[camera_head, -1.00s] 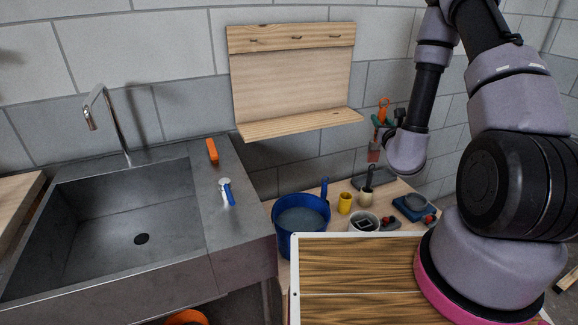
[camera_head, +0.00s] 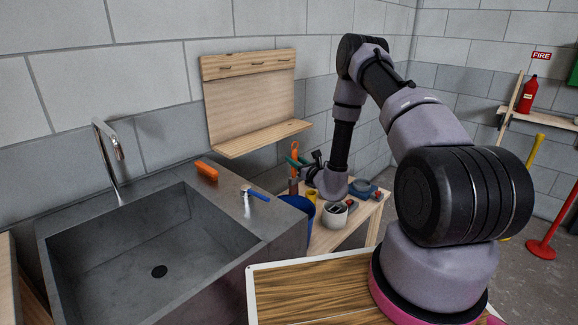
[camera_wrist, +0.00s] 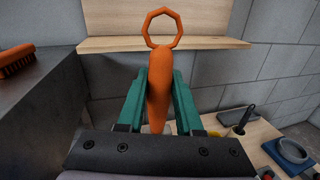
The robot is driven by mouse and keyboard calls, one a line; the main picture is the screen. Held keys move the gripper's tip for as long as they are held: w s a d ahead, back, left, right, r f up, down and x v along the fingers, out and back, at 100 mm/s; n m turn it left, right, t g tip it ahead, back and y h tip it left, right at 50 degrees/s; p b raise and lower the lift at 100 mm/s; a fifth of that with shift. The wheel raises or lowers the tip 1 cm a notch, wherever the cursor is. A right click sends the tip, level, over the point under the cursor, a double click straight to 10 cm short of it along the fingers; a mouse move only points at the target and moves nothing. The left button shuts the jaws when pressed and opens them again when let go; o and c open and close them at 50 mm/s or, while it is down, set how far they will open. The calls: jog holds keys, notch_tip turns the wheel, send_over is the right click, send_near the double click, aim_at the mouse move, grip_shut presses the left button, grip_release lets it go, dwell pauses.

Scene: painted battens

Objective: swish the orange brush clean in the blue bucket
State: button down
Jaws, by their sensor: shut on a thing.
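My gripper (camera_wrist: 158,75) has green fingers shut on the orange brush (camera_wrist: 159,95), whose handle ends in an open loop at the top of the wrist view. In the head view the gripper (camera_head: 297,162) holds the brush (camera_head: 294,149) upright, with its dark reddish lower end pointing down. In the picture the brush is just above the bucket's rim. I cannot tell whether its tip is over the opening.
A steel sink (camera_head: 150,235) stands left, with an orange scrubbing brush (camera_head: 207,170) and a blue-handled tool (camera_head: 256,194) on its edge. A wooden shelf (camera_head: 262,138) hangs above. A white pot (camera_head: 335,214), yellow cup (camera_head: 312,196) and blue dish (camera_head: 362,187) crowd the table.

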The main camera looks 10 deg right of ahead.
notch_tip(320, 180, down, 18)
jog(key=w+a+y, duration=0.1)
jog(key=shift+a+n, duration=0.2)
jog(key=shift+n, duration=0.2)
dwell(1.2)
jog(key=shift+w, duration=0.1)
